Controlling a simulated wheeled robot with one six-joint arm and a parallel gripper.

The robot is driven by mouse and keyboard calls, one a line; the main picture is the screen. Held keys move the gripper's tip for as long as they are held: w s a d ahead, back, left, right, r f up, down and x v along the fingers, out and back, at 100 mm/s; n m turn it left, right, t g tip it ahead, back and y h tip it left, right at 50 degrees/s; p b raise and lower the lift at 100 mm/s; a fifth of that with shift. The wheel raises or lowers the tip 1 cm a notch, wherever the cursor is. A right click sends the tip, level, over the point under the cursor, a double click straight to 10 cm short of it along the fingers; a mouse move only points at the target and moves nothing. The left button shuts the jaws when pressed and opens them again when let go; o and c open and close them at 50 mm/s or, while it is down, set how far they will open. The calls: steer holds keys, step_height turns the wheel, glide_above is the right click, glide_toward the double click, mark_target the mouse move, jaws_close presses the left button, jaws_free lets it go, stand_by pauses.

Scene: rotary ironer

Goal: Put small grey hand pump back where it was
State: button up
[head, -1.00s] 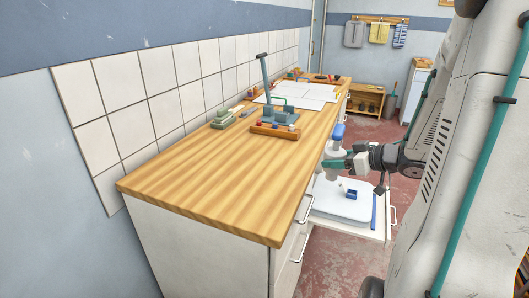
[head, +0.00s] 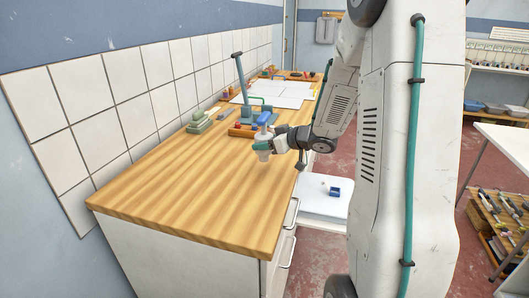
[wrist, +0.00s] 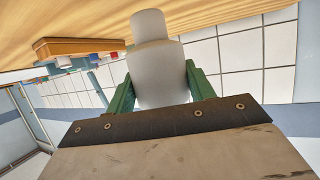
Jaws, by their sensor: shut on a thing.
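The blue top does not show there.
A wooden block with small coloured parts (head: 240,132) and a blue-grey lever device (head: 240,75) stand just behind the pump. Green-grey blocks (head: 200,122) lie farther left. The near worktop is clear.

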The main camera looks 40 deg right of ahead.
mark_target(265, 152)
steer(key=shift+w+a+f, duration=0.1)
steer(key=shift+w, duration=0.1)
steer(key=shift+f, duration=1.65)
steer(key=shift+f, duration=0.15)
steer(key=o, duration=1.2)
steer(key=shift+c, duration=0.2)
